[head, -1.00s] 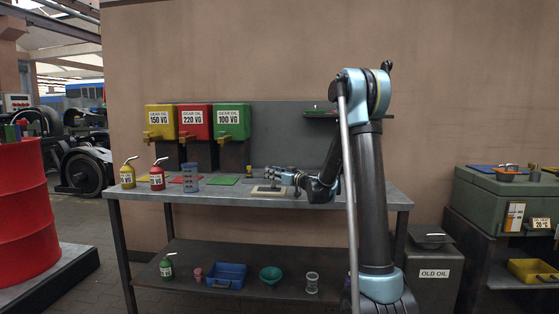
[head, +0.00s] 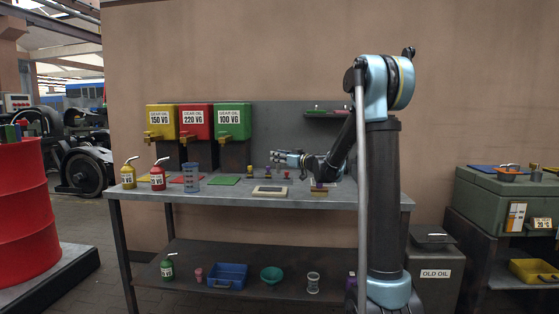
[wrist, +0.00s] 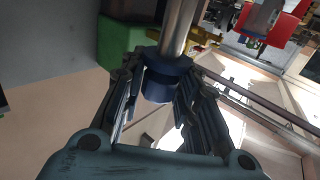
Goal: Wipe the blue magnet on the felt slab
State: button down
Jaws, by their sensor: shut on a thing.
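The blue magnet (wrist: 160,80) shows in the wrist view as a dark blue collar with a bright metal rod running up from it. My gripper (head: 277,157) is shut on it, with a finger on each side of the blue part in the wrist view. In the head view the gripper is raised above the bench, and I cannot make out the magnet there. The felt slab (head: 270,190) is a flat pale piece with a light border, lying near the bench's front edge. The gripper is above and apart from it.
Small knobbed pieces stand on the bench (head: 350,198): a yellow-topped one (head: 250,171), a reddish one (head: 269,173), and purple ones (head: 286,173) (head: 319,187). A blue cup (head: 191,178), oil cans and coloured mats lie left. A shelf (head: 322,114) hangs above right.

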jog(key=shift+r, duration=4)
